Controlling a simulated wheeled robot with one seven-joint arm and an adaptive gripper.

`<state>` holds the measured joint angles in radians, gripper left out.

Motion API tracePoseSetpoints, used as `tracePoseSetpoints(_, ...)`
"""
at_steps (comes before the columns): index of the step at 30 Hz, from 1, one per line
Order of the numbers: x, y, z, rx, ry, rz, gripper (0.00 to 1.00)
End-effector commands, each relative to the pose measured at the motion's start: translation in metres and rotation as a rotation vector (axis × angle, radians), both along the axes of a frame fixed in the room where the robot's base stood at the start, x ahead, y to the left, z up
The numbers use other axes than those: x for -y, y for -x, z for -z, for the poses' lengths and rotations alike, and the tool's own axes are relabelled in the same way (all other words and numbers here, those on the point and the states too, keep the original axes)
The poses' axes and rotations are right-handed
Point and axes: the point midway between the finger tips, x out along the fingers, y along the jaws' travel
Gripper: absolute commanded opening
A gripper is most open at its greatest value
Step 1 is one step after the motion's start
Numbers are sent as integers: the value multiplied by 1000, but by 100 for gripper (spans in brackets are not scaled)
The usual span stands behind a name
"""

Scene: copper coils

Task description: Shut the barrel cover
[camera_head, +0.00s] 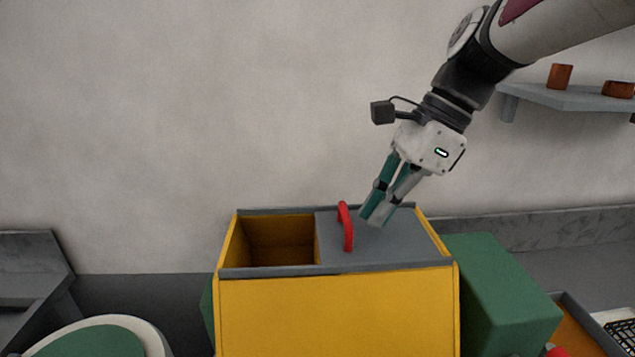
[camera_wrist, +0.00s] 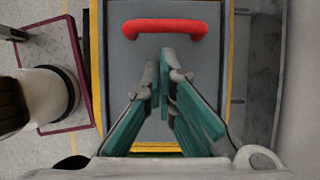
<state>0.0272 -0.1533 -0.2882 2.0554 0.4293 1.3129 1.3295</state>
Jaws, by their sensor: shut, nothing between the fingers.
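The barrel is a yellow box (camera_head: 337,315) with a grey rim, in the lower middle of the head view. Its grey flat cover (camera_head: 385,242) lies over the right part of the top, and the left part is open, showing the yellow inside. A red handle (camera_head: 346,228) stands on the cover near its left edge; it also shows at the top of the wrist view (camera_wrist: 165,26). My gripper (camera_head: 371,219) points down over the cover, just right of the handle. Its fingers (camera_wrist: 167,58) are together and empty, apart from the handle in the wrist view. I cannot tell whether the tips touch the cover.
A green block (camera_head: 498,295) stands right of the box. A wall shelf (camera_head: 565,98) with copper-coloured pieces (camera_head: 560,76) is at the upper right. A round white and green object (camera_head: 95,342) is at the lower left. The space above the opening is clear.

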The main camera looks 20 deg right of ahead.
Motion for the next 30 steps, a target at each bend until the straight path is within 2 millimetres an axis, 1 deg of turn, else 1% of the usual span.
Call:
tracePoseSetpoints(4,-6,-1,-1,0,0,-1,0)
tracePoseSetpoints(14,-7,-1,-1,0,0,-1,0)
tracePoseSetpoints(17,-16,-2,-2,-2,1,-3,0)
tracePoseSetpoints(20,-38,-5,-4,-3,0,-7,0)
tracePoseSetpoints(24,-79,-11,-5,-4,0,-8,0)
tracePoseSetpoints(27,-106,-17,-4,-3,1,-7,0)
tracePoseSetpoints(30,-127,-23,-3,-2,1,-4,0)
